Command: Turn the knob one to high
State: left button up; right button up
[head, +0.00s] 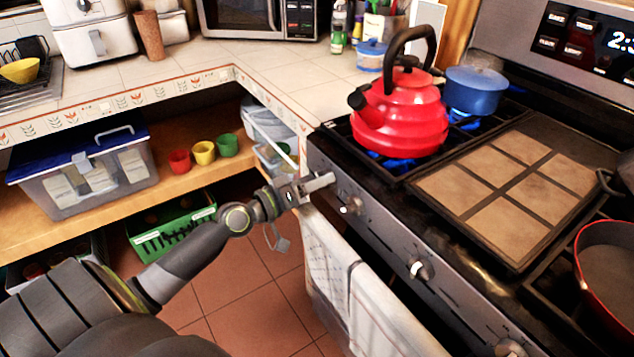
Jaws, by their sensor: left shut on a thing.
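The stove (375,230) stands at the right, with a row of knobs along its slanted front panel. My left gripper (322,183) is at the far left end of this panel, shut on a knob that its fingers mostly hide. A second knob (350,206) shows just right of the fingers. A third knob (420,270) is in the middle of the panel, and another knob (510,348) is at the bottom edge. I cannot read the setting of the held knob. Blue flame shows under the red kettle (405,115) and the blue pot (475,90). My right gripper is out of view.
A griddle (512,190) covers the middle of the stovetop, and a red pan (606,262) is at the right. Towels (335,270) hang on the oven front below the knobs. The tiled counter (290,75) meets the stove's left side. Open floor (235,300) lies left of the stove.

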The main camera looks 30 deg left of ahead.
pick_arm(q)
jog(key=o, duration=1)
jog(key=shift+c, duration=0.2)
